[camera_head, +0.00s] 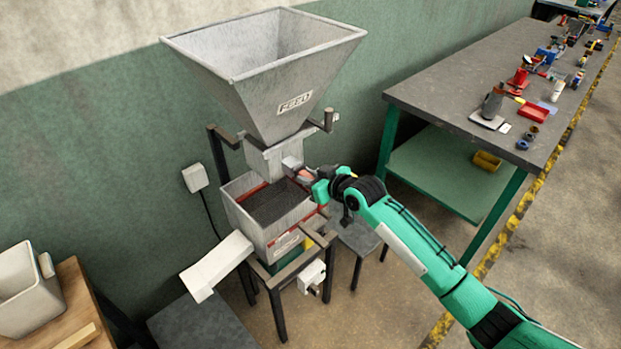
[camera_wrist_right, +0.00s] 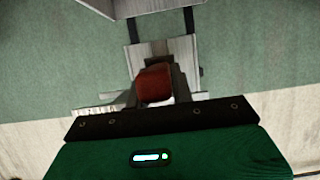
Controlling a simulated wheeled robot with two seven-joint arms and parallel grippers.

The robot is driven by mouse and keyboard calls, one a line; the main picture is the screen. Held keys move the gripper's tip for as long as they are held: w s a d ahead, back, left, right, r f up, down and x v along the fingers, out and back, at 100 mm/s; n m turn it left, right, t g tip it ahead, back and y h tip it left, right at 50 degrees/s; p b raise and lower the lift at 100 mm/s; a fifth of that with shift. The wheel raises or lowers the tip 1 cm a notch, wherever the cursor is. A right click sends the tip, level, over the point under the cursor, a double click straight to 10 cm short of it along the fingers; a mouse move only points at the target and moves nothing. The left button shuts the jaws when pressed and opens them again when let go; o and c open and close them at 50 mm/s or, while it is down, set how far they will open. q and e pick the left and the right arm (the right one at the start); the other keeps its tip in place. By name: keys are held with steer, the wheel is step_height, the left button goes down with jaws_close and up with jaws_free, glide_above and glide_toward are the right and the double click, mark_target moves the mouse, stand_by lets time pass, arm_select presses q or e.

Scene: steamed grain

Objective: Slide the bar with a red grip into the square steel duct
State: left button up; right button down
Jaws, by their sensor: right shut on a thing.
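The bar's red grip (camera_head: 307,175) is between the jaws of my right gripper (camera_head: 308,178), just right of the steel duct. The grip also shows in the right wrist view (camera_wrist_right: 155,84), end on and partly hidden by the gripper. The square steel duct (camera_head: 267,160) is the grey neck under the large hopper; grey metal (camera_wrist_right: 163,51) also shows beyond the grip in the right wrist view. A short grey metal piece (camera_head: 291,163) lies between the duct and the grip. I cannot tell how far the bar is inside the duct. My left gripper is not in view.
The FEED hopper (camera_head: 266,75) stands above the duct. A box of dark grain (camera_head: 265,235) sits below, with posts and brackets close by. A workbench (camera_head: 455,82) with tools stands right. A grey bin (camera_head: 22,292) is at lower left.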

steer(key=shift+w+a, duration=0.35)
steer(key=shift+w, duration=0.15)
stand_by(0.4)
steer(key=c, duration=1.1)
jaws_free()
steer(key=shift+s, duration=0.1)
